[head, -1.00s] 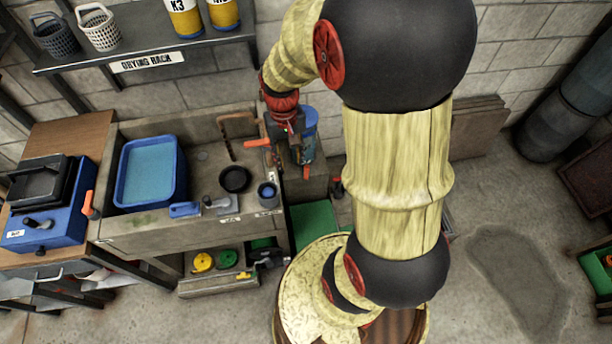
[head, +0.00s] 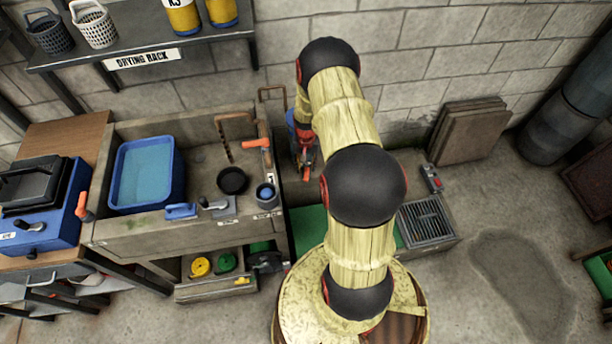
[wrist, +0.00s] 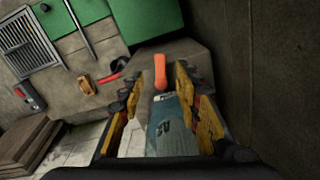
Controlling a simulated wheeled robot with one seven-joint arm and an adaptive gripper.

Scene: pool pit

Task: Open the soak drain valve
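In the wrist view an orange handle (wrist: 161,72) shows on a grey block, between and beyond the fingertips of my gripper (wrist: 165,75). The fingers are spread, with a gap between them. A teal cylinder with white lettering (wrist: 172,128) shows between the fingers; I cannot tell whether they touch it. An orange lever (head: 258,143) is on that wall. I cannot read which handle is the soak drain valve.
A blue water tray (head: 145,205), a black bowl (head: 232,180) and a small cup (head: 265,195) sit at the sink. A floor grate (head: 427,220) and green mat (head: 308,232) lie right of it. A dark wall (wrist: 280,80) stands close to the gripper's right in the wrist view.

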